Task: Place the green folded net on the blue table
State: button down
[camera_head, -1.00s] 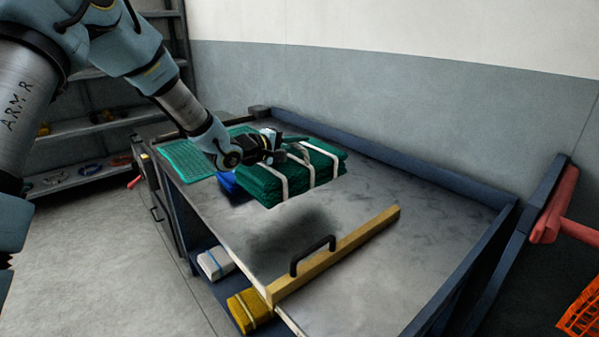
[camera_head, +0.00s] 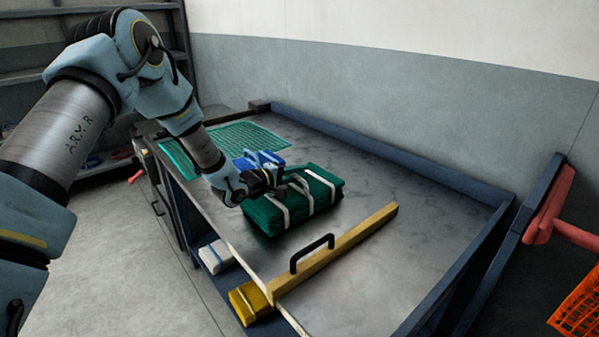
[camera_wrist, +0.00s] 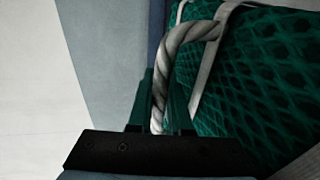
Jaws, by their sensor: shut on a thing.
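The green folded net (camera_head: 322,196) is a thick bundle bound with pale straps. It is at the middle of the grey top of the blue-rimmed table (camera_head: 420,175). Its shadow is tight against its underside, so it is touching the top or just above it; I cannot tell which. My gripper (camera_head: 279,187) is at the bundle's left side, shut on its rope loop. In the wrist view the pale twisted rope (camera_wrist: 175,65) passes between the fingers (camera_wrist: 160,105), and the green netting (camera_wrist: 245,75) fills the right side.
A yellow beam (camera_head: 355,233) with a black handle (camera_head: 312,252) lies in front of the bundle. A flat green net (camera_head: 225,142) and a blue item (camera_head: 262,158) lie behind. White (camera_head: 215,256) and yellow (camera_head: 248,300) bundles sit below the front edge. The table's right part is clear.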

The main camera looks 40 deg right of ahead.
jog(key=c, duration=1.3)
grip_release()
jog(key=shift+f, duration=0.15)
jog(key=o, duration=0.5)
jog(key=shift+c, duration=0.2)
jog(key=shift+a, duration=0.15)
jog(key=a+r+b, duration=0.1)
jog(key=a, duration=0.2)
jog(key=a+b, duration=0.1)
jog(key=a, duration=0.3)
jog(key=a+r+b, duration=0.1)
jog(key=a, duration=0.3)
jog(key=shift+a+r, duration=0.25)
jog(key=shift+r, duration=0.1)
